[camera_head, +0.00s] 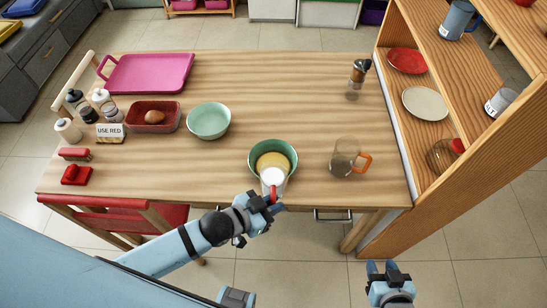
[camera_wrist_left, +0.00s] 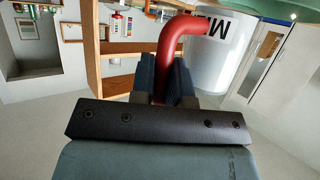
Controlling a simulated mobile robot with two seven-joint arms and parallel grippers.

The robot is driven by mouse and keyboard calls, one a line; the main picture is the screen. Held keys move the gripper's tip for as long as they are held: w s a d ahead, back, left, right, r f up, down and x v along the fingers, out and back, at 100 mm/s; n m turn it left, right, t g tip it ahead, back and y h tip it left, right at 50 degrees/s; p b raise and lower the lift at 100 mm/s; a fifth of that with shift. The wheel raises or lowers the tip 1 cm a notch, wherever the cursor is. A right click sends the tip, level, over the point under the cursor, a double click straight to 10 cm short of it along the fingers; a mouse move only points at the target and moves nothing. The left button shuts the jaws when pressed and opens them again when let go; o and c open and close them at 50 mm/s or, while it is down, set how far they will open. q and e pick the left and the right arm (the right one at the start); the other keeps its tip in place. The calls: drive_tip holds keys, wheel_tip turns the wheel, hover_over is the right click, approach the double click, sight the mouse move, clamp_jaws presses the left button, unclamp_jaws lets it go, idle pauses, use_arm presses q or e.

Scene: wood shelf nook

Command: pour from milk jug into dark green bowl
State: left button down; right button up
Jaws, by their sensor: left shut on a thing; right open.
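The milk jug (camera_head: 272,176), white with a red handle, is at the front rim of the dark green bowl (camera_head: 255,154). My left gripper (camera_head: 270,203) is shut on its red handle. I cannot tell the jug's exact tilt. Something yellowish shows in the bowl just behind the jug, and the jug hides the bowl's front. My right gripper (camera_head: 388,268) is open and empty, in front of the table's right side.
A light green bowl (camera_head: 208,121) stands left of the dark green one. A glass jug with an orange handle (camera_head: 345,158) stands to the right. A red container with an egg (camera_head: 152,129), a sign and several bottles are at left. A wooden shelf (camera_head: 470,165) borders the table's right.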

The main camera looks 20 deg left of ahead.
sight(269, 183)
use_arm(q)
drive_tip(key=shift+w+r, duration=0.1)
drive_tip(key=shift+w+a+r+n+g+p, duration=0.2)
drive_tip(key=shift+w+a+n+g+p, duration=0.1)
drive_tip(key=shift+w+n+g, duration=0.4)
drive_tip(key=shift+w+a+r+n+g+p, duration=0.15)
drive_tip(key=shift+w+r+n+g+p, duration=0.15)
drive_tip(key=shift+w+r+g, duration=0.35)
drive_tip(key=shift+w+a+r+n+g+b, duration=0.3)
drive_tip(key=shift+w+r+n+g, duration=0.2)
drive_tip(key=shift+w+g, duration=0.25)
drive_tip(key=shift+w+a+r+n+g+h+b, duration=0.2)
drive_tip(key=shift+w+n+g+h+b, duration=0.1)
drive_tip(key=shift+w, duration=0.25)
drive_tip(key=shift+w+a+r+n+g+h+b, duration=0.15)
drive_tip(key=shift+w+n+g+b, duration=0.15)
drive_tip(key=shift+w+g+b, duration=0.15)
drive_tip(key=shift+w+a+r+n+g+h+b, duration=0.15)
drive_tip(key=shift+w+n+g+b, duration=0.2)
drive_tip(key=shift+g+b, duration=0.2)
